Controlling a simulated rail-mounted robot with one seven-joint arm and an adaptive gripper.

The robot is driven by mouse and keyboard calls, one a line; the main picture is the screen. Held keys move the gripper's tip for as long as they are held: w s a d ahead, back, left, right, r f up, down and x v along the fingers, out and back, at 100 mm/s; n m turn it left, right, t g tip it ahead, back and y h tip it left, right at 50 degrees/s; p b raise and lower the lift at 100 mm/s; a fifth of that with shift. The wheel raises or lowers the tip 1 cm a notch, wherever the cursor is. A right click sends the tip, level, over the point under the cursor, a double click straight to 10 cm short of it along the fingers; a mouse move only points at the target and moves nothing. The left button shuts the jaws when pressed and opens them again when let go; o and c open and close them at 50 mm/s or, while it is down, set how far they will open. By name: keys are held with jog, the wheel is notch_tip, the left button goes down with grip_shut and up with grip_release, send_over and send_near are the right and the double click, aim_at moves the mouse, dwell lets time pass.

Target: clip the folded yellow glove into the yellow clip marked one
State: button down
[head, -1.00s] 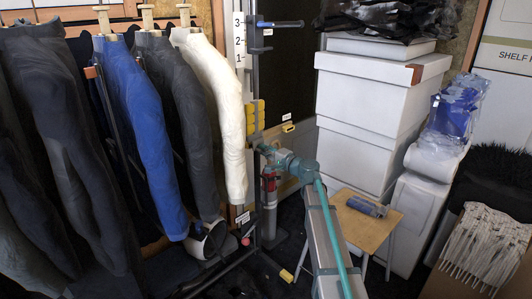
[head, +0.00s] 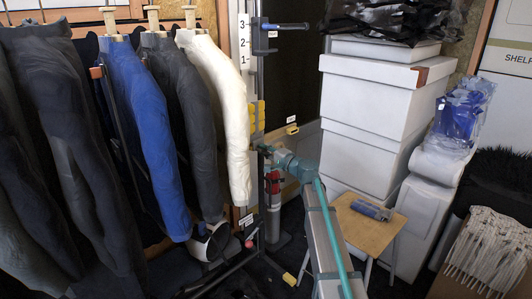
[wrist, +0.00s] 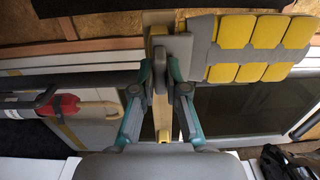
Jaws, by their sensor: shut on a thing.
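My gripper (wrist: 160,75) is shut on a narrow yellow piece (wrist: 162,122), which looks like the folded yellow glove seen edge-on. It runs between the fingers toward the wrist camera. In the head view my gripper (head: 264,150) is small and the glove cannot be made out. Yellow pads (wrist: 262,45) in two rows on a grey backing sit to the right of the fingers in the wrist view. They also show just above my gripper in the head view (head: 257,115). I cannot tell which part is the clip marked one, or whether the glove touches it.
A white strip marked 3, 2, 1 (head: 244,45) stands above the pads. Hanging garments, with a white sleeve (head: 228,110) nearest, crowd the left. White boxes (head: 365,120) stack at the right. A small wooden stool (head: 362,232) stands by my arm. A red cylinder (wrist: 68,106) lies left of the fingers.

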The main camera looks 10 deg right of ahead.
jog(key=c, duration=1.1)
grip_release()
jog(key=v, duration=1.2)
jog(key=shift+a, duration=0.1)
